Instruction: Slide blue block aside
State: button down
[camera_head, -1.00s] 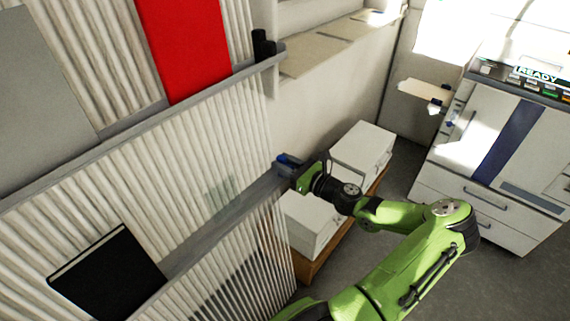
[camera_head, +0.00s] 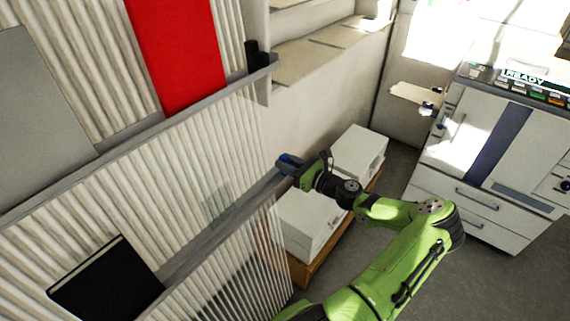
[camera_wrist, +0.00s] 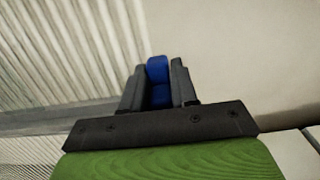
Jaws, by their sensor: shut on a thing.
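The blue block (camera_wrist: 158,72) sits between the two dark fingers of my gripper (camera_wrist: 157,85) in the wrist view, and the gripper is shut on it. In the head view the blue block (camera_head: 291,158) shows as a small blue patch at my gripper (camera_head: 286,164). It is at the right end of the grey ledge (camera_head: 222,226) on the ribbed panel. The fingers hide much of the block, and I cannot tell whether it touches the ledge.
A black book (camera_head: 107,282) leans on the ledge at lower left. A red panel (camera_head: 180,55) stands above, near dark cylinders (camera_head: 257,55) on the upper ledge. White boxes (camera_head: 311,222) stand below my arm. A white cabinet (camera_head: 480,150) is at right. Floor shows between.

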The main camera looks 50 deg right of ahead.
jog(key=shift+d, duration=0.2)
jog(key=c, duration=1)
grip_release()
jog(key=shift+d, duration=0.1)
jog(key=shift+o, duration=0.2)
jog(key=shift+s, duration=0.1)
jog(key=s+d+p, duration=0.1)
jog(key=s+p, duration=0.1)
jog(key=s, duration=1.3)
jog(key=shift+s, duration=0.3)
jog(key=shift+d, duration=0.1)
